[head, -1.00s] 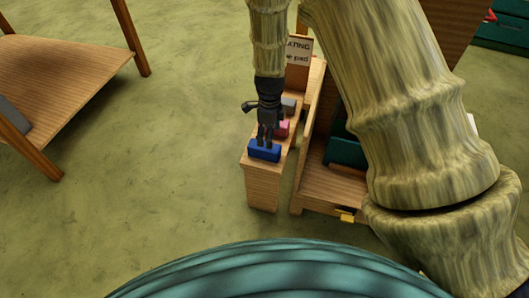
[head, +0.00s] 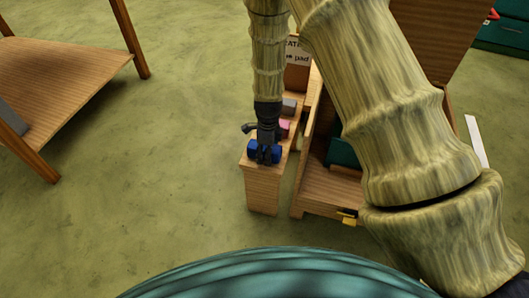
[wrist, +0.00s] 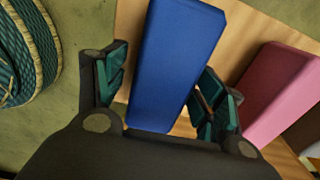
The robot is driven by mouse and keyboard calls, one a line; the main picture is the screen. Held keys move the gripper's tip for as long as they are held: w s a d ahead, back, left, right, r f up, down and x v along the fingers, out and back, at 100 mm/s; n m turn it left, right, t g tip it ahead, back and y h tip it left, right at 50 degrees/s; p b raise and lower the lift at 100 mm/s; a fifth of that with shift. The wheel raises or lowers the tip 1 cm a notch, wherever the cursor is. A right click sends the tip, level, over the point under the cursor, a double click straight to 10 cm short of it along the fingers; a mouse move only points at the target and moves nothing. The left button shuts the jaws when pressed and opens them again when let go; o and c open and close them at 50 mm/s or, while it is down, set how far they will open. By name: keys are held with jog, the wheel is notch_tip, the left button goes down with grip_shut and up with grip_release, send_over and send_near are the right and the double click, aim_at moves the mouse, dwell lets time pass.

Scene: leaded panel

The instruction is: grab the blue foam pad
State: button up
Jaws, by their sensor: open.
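The blue foam pad (wrist: 175,60) lies on a narrow wooden ledge (wrist: 240,45), at its near end in the head view (head: 254,152). My gripper (wrist: 160,90) is open, with one finger on each side of the pad in the wrist view. Small gaps seem to show between the fingers and the pad; I cannot tell whether either touches. In the head view my gripper (head: 265,155) points down at the pad and hides part of it.
A pink pad (wrist: 283,95) lies beside the blue one, close to the right finger. A grey pad (head: 289,105) sits farther back, before a sign (head: 298,52). A wooden cabinet (head: 330,185) with dark green things stands just right of the ledge. Open floor lies to the left.

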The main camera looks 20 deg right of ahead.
jog(key=c, duration=0.9)
jog(key=shift+r, duration=0.1)
jog(key=shift+c, duration=0.2)
